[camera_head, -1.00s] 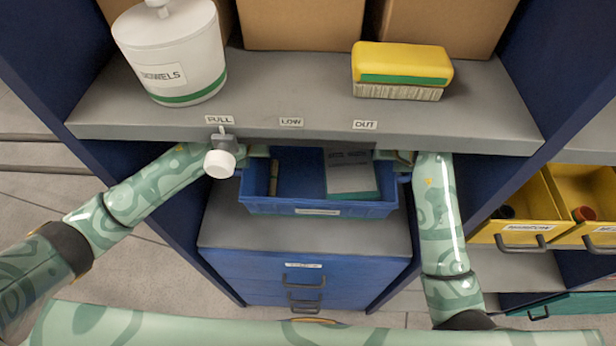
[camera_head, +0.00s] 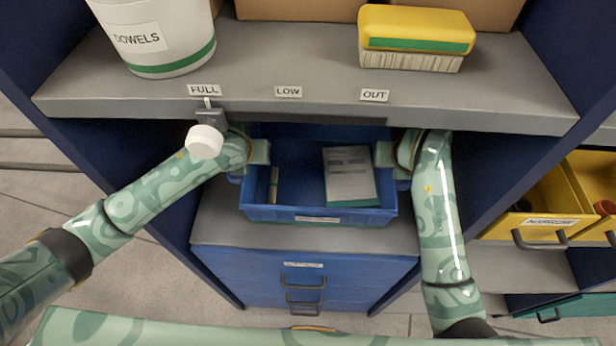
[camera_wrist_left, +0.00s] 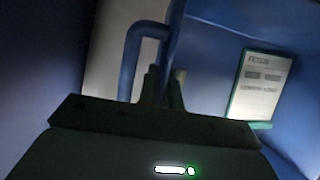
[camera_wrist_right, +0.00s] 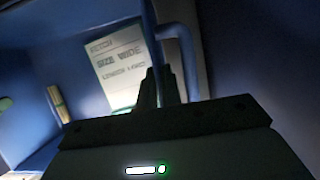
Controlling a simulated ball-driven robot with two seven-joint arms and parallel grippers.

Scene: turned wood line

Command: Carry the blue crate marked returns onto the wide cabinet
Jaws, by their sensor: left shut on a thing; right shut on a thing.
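The blue crate (camera_head: 318,215) is level under a grey shelf, over the grey top (camera_head: 300,236) of a blue drawer cabinet (camera_head: 290,270). I cannot tell whether it touches that top. Labels on crate and cabinet are too small to read. A printed card (camera_head: 350,178) and a small wooden piece (camera_head: 273,186) are inside the crate. My left gripper (camera_head: 262,153) is shut on the crate's left handle, seen in the left wrist view (camera_wrist_left: 145,38). My right gripper (camera_head: 383,154) is shut on its right handle, seen in the right wrist view (camera_wrist_right: 180,35).
The grey shelf (camera_head: 330,95) overhangs the crate close above, with a white round knob (camera_head: 205,142) at its front edge. A dowels tub (camera_head: 155,40) and a yellow brush (camera_head: 415,35) stand on it. Blue side panels flank the bay. Yellow bins (camera_head: 540,215) are at right.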

